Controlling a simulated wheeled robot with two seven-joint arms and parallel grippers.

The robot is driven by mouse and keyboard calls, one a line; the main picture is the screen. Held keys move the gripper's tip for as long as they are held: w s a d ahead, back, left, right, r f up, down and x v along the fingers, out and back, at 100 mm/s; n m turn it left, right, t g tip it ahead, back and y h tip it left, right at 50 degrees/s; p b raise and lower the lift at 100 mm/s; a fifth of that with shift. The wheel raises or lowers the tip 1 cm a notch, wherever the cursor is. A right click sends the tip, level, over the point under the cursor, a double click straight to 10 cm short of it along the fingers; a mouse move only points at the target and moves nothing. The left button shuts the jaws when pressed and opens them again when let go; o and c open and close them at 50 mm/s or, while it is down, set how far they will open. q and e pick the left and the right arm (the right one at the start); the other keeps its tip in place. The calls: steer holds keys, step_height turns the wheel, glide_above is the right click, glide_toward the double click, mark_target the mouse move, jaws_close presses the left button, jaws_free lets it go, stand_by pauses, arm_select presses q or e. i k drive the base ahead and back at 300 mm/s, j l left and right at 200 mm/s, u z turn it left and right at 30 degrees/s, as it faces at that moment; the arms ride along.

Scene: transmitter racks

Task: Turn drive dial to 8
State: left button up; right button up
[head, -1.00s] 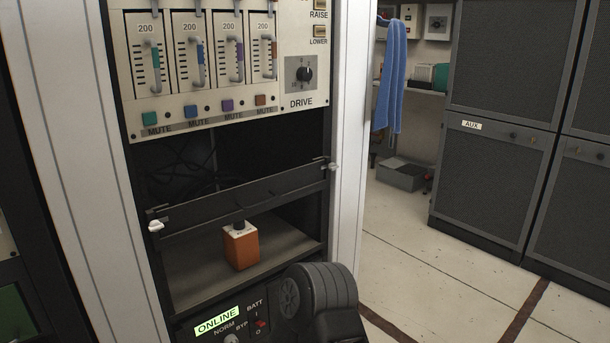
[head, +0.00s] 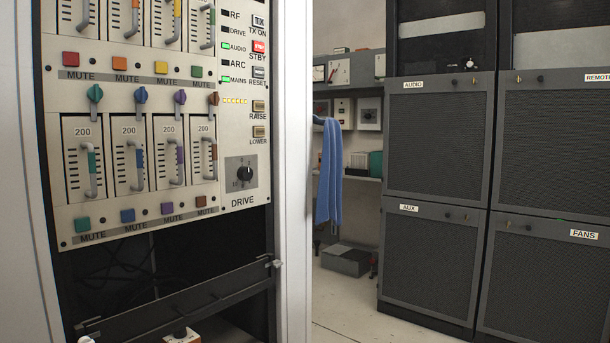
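The drive dial (head: 242,173) is a black round knob on a grey plate, at the lower right of the cream control panel (head: 231,208). The word DRIVE is printed below it. Small marks stand around the knob, and a 10 seems to show at its lower left. A light pointer mark on the knob is too small to read surely. Neither of my grippers is in the head view, and nothing touches the dial.
RAISE (head: 258,107) and LOWER (head: 259,132) buttons sit above the dial. Several sliders and MUTE buttons lie left of it. A dark bar (head: 175,303) crosses the open bay below. A white rack post (head: 296,180) stands right, with a blue cloth (head: 330,172) beyond.

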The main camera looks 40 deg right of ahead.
mark_target(245, 173)
steer(key=i+z, duration=0.15)
steer(key=z, duration=0.95)
